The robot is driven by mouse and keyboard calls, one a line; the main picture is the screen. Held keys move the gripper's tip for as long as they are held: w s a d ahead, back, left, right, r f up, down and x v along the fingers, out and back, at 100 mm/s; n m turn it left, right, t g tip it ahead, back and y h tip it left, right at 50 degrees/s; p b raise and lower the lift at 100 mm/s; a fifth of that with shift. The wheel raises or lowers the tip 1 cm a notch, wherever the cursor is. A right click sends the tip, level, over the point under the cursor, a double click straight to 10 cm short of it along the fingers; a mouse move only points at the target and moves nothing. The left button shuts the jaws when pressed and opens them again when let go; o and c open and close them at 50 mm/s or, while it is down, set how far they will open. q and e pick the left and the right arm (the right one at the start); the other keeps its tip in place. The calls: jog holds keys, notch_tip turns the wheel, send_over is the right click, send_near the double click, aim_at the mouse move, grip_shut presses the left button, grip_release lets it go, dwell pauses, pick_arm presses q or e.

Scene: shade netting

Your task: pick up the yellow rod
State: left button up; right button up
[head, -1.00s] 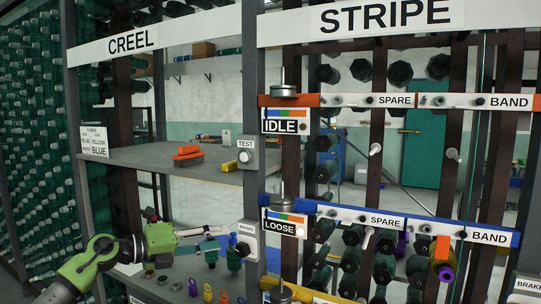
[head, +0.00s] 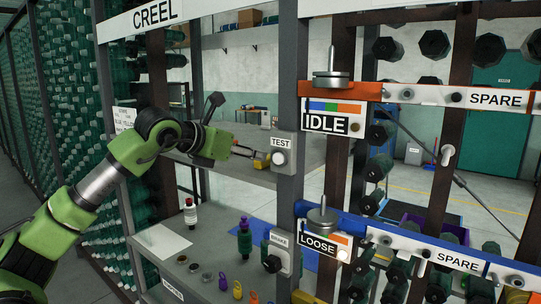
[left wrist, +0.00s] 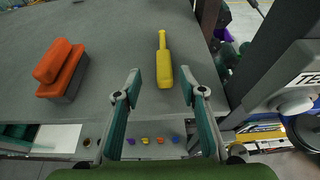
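The yellow rod (left wrist: 163,64) lies on the grey upper shelf (left wrist: 110,40) in the left wrist view, with a thick near part and a thinner far end. My left gripper (left wrist: 160,88) is open, its two fingers either side of the line of the rod, with the rod's near end close to the gap between the fingertips. I cannot tell its height above the rod. In the head view my left gripper (head: 248,150) is at the shelf beside the TEST switch, and the rod is mostly hidden there. My right gripper is in neither view.
An orange block on a grey base (left wrist: 60,68) lies left of the rod. The TEST switch box (head: 283,153) and its post stand close right of my left gripper. Bottles and small coloured items (head: 238,289) stand on the lower shelf.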

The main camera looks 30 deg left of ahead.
pick_arm(q)
jog(key=shift+w+f, duration=0.2)
jog(key=shift+w, duration=0.45)
jog(key=shift+w+f, duration=0.15)
jog(key=shift+w, duration=0.1)
jog(key=p+x, duration=0.1)
jog(key=x, duration=0.1)
jog(key=d+p+x, duration=0.1)
jog(key=p+x, duration=0.1)
jog(key=shift+w, duration=0.2)
jog(key=shift+w+f, duration=0.1)
jog(key=shift+w, duration=0.25)
jog(key=shift+s+a, duration=0.1)
jog(key=shift+s, duration=0.05)
jog(key=shift+c, duration=1.2)
grip_shut()
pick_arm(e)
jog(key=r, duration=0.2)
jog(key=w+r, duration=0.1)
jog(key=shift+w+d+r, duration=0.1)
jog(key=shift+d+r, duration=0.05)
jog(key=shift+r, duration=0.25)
